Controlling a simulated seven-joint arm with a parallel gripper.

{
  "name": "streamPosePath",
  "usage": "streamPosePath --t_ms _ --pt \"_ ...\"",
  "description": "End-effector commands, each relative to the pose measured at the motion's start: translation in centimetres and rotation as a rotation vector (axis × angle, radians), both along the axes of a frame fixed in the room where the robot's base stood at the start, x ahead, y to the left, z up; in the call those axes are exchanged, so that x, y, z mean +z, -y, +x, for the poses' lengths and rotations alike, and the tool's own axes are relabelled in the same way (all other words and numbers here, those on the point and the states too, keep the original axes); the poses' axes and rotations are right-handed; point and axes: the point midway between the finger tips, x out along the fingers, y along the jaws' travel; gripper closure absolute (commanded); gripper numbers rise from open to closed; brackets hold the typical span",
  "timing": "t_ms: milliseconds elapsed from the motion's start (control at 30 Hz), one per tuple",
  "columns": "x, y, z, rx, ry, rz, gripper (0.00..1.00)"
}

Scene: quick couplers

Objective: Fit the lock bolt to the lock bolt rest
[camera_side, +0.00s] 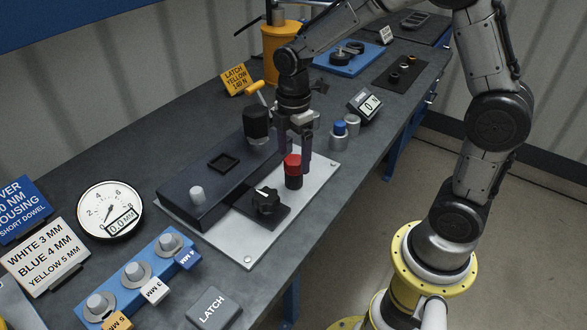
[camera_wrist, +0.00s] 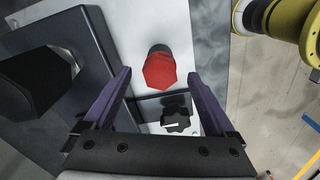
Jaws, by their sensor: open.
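A black cylinder with a red cap (camera_side: 292,162) stands upright on the white plate; it looks like the lock bolt, though nothing labels it. In the wrist view the red cap (camera_wrist: 160,71) lies between my fingertips, with a gap on each side. My gripper (camera_side: 294,158) is open, pointing down, with its purple fingers on either side of the red cap. The lock bolt rest cannot be told for certain; the base under the red-capped cylinder is partly hidden.
A black star knob (camera_side: 266,201) stands in front of the cylinder. A black post with an orange handle (camera_side: 257,120) rises close left of my gripper. A blue-capped cylinder (camera_side: 339,132) and a force display (camera_side: 365,105) are at the right. A dial gauge (camera_side: 110,211) is at the left.

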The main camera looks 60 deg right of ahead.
Motion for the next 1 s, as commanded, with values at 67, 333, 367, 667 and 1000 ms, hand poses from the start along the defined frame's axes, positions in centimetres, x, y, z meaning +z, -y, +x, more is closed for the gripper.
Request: streamPosePath --t_ms 67,333,367,667,1000 --pt "-1.5 0.0 -0.1 0.000 -0.005 0.000 0.10" --pt "-4.7 0.0 0.0 0.000 -0.002 0.000 0.10" --pt "-4.9 0.0 -0.1 0.000 -0.002 0.000 0.10" --pt "-5.5 0.0 0.0 0.000 0.000 0.000 0.10" --pt "-5.5 0.0 0.0 0.000 0.000 0.000 0.53"
